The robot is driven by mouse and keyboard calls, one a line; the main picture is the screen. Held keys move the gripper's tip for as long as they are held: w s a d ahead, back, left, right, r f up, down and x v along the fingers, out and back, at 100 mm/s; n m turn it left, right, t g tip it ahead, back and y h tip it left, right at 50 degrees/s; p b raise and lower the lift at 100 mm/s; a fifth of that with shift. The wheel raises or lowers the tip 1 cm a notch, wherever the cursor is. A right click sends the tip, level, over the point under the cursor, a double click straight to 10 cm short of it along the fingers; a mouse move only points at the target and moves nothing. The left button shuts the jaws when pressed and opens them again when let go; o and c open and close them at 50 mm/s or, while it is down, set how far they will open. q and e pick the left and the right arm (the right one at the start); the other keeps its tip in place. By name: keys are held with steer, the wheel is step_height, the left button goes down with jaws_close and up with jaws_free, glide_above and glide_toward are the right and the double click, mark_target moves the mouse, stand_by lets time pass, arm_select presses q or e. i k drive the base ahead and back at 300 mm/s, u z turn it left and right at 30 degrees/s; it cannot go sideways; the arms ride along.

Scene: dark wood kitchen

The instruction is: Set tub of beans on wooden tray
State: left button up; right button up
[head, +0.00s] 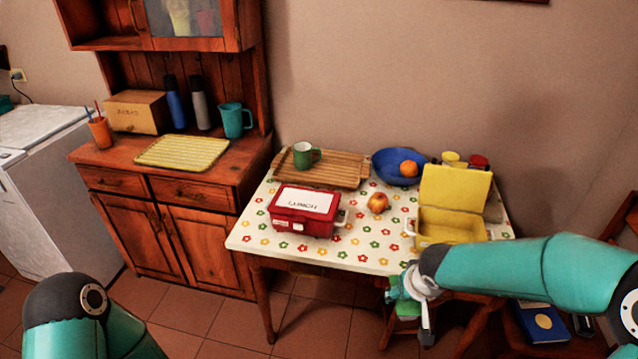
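The wooden tray (345,178) is slatted and lies at the back left of the flowered table. A green mug (303,156) stands on its left part. I cannot identify a tub of beans for sure; small jars with yellow lids (450,158) and a red lid (478,163) are partly hidden behind the open yellow box. My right gripper (412,312) hangs at the table's front edge, below the top, near a small green and white shape; I cannot tell whether it holds anything. Of my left arm only a link shows at the bottom left; its gripper is out of view.
On the table (262,238) are a red lunch box (303,227), an apple (377,203), a blue bowl (390,178) with an orange fruit (409,169), and an open yellow box (450,228). A dark wood cupboard (190,235) stands left. The table's front middle is clear.

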mark_target(336, 174)
steer(key=k, duration=0.85)
steer(key=u, duration=0.35)
steer(key=i, duration=0.7)
steer(key=u, duration=0.85)
steer(key=i, duration=1.3)
steer(key=z, duration=0.35)
steer(key=i, duration=0.85)
steer(key=z, duration=0.9)
steer(key=i, duration=0.3)
steer(key=z, duration=0.25)
steer(key=k, duration=0.9)
steer(key=z, duration=0.2)
steer(key=i, duration=0.35)
steer(key=u, duration=0.05)
